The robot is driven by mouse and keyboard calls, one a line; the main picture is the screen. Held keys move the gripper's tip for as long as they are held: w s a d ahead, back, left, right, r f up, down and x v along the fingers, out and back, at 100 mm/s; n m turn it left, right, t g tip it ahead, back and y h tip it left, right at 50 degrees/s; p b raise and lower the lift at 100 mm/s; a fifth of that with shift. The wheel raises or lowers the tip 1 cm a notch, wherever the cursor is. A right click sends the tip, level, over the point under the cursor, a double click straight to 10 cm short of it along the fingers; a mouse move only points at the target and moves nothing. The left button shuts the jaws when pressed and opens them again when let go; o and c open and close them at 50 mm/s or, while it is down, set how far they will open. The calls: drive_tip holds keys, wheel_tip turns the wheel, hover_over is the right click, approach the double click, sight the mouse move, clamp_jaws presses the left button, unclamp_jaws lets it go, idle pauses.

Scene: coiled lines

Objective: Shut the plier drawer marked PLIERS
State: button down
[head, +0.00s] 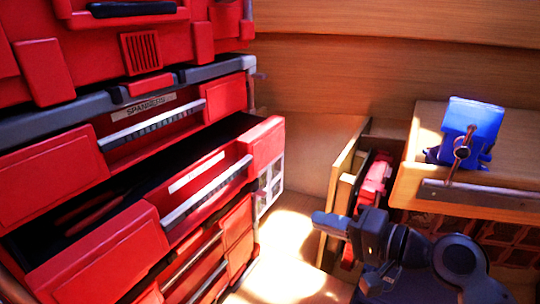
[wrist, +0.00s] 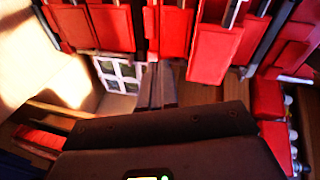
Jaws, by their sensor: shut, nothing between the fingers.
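A red tool chest stands at the left in the head view. One of its drawers (head: 262,145) is pulled out, with a dark interior showing behind its front. A pale label (head: 196,172) and a grey handle strip (head: 205,192) are on that front; the label's text is too blurred to read. The drawer above (head: 60,160) carries a label reading SPANNERS. My gripper (head: 322,222) is shut and empty, to the right of the open drawer and apart from it. In the wrist view the shut fingers (wrist: 156,84) point toward red drawer fronts (wrist: 215,55); which is the open one I cannot tell.
A wooden bench (head: 415,150) with a blue vise (head: 470,125) stands at the right. Red items (head: 374,182) sit in a wooden recess behind my gripper. A white lattice piece (head: 270,187) is beside the chest. Sunlit floor (head: 285,250) between chest and arm looks clear.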

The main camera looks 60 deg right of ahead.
wheel_tip(320, 180, up, 7)
drive_tip(key=d+m+t+y, duration=0.1)
drive_tip(key=d+t+y, duration=0.1)
drive_tip(key=d, duration=0.1)
drive_tip(key=p, duration=0.4)
approach(258, 153)
drive_tip(key=shift+t, duration=0.3)
drive_tip(key=w, duration=0.7)
drive_tip(key=shift+f, duration=0.4)
drive_tip(key=shift+w+r, duration=0.1)
drive_tip(key=shift+w, duration=0.25)
drive_tip(key=w+p, duration=0.1)
drive_tip(key=w, duration=0.8)
drive_tip(key=shift+w, duration=0.35)
drive_tip(key=shift+w+p, duration=0.3)
drive_tip(key=shift+w, duration=0.05)
drive_tip(key=shift+w+r, duration=0.1)
